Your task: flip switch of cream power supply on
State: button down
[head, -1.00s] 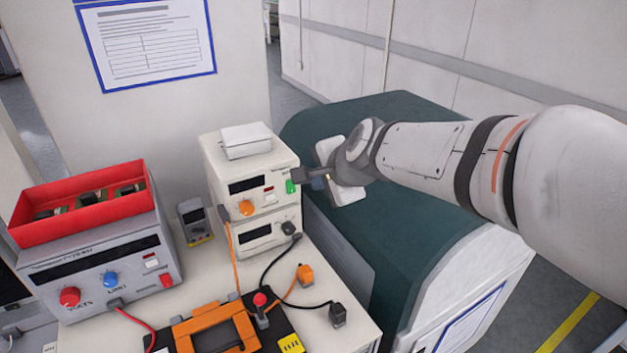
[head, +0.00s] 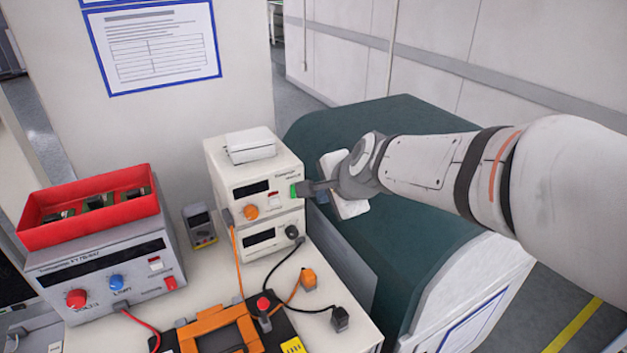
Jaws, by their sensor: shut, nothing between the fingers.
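The cream power supply (head: 282,174) stands on the bench near the middle, the upper of two stacked cream units. Its front has a dark display, an orange knob (head: 250,212), a small white and red switch (head: 274,201) and a green block (head: 295,191). The lettering is too small to read, and I cannot tell the switch's position. My gripper (head: 302,188) is shut and empty, reaching in from the right. Its tips are right beside the green block and overlap its right edge; I cannot tell whether they touch it. The switch is just left of the green block, clear of the tips.
A grey power supply (head: 100,270) with a red tray (head: 75,236) on top stands at left. A handheld meter (head: 200,225) stands between the supplies. Orange and black cables and an orange-handled case (head: 225,325) crowd the front. A green-topped housing (head: 400,240) is at right.

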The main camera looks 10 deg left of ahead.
jog(key=shift+w+a+r+x, duration=0.2)
jog(key=shift+w+r+x, duration=0.1)
jog(key=shift+x, duration=1.9)
jog(key=shift+w+a+r+x, duration=0.15)
jog(key=shift+w+r+x, duration=0.15)
jog(key=shift+x, duration=1.85)
jog(key=shift+w+a+r+x, duration=0.2)
jog(key=shift+r+x, duration=0.15)
jog(key=shift+x, duration=1.85)
jog(key=shift+a+f+b, duration=0.3)
jog(key=shift+f+b, duration=0.05)
jog(key=shift+b, duration=0.75)
jog(key=shift+d+r+p, duration=0.25)
jog(key=shift+r+p, duration=0.05)
jog(key=shift+w, duration=0.1)
jog(key=shift+r, duration=0.1)
